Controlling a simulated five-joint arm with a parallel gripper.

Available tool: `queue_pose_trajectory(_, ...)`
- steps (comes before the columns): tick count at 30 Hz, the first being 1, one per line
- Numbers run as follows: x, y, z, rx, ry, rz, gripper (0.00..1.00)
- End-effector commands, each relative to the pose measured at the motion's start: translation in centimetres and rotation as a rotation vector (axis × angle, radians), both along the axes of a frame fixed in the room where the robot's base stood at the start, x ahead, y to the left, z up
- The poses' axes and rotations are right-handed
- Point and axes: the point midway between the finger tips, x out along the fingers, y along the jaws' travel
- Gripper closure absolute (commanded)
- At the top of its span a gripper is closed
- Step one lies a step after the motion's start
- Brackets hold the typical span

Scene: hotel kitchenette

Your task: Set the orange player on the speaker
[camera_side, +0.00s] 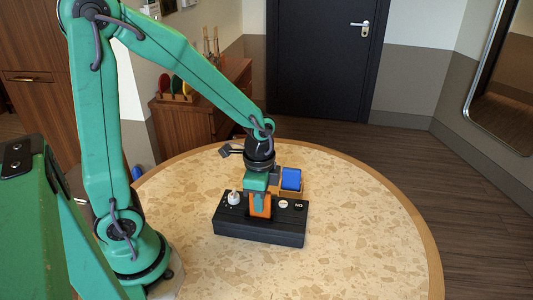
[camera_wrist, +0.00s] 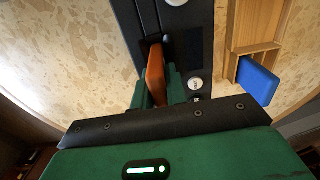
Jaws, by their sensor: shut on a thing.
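The orange player (camera_side: 267,206) is upright between the green fingers of my gripper (camera_side: 260,200), which is shut on it. In the wrist view the player (camera_wrist: 155,72) shows edge-on between the fingers. The speaker (camera_side: 262,235) is a long black box on the round table, with a white knob at its left and two round buttons at its right. The player is over the middle of the speaker's top, its lower end at a dark slot-like part (camera_wrist: 151,42). I cannot tell how firmly it rests there; the fingers hide part of it.
A wooden holder (camera_wrist: 258,28) with a blue block-like thing (camera_side: 291,179) stands just behind the speaker at the right. The speckled table top (camera_side: 370,230) is clear on the right and in front. A wooden cabinet with colored items stands beyond the table.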

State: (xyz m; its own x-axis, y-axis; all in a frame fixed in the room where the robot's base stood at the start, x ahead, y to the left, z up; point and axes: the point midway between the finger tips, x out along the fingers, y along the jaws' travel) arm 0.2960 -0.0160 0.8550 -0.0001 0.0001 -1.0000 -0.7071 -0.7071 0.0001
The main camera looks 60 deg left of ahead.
Motion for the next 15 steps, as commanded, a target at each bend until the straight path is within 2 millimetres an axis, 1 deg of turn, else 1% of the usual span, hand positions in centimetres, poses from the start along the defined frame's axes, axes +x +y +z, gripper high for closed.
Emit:
queue_pose_trajectory(11, -0.01, -0.01, -0.31, 0.000, 0.000, 0.000, 1.00)
queue_pose_trajectory(12, 0.00, 0.00, -0.34, 0.000, 0.000, 0.000, 0.82)
queue_pose_trajectory(15, 0.00, 0.00, -0.32, 0.000, 0.000, 0.000, 0.64)
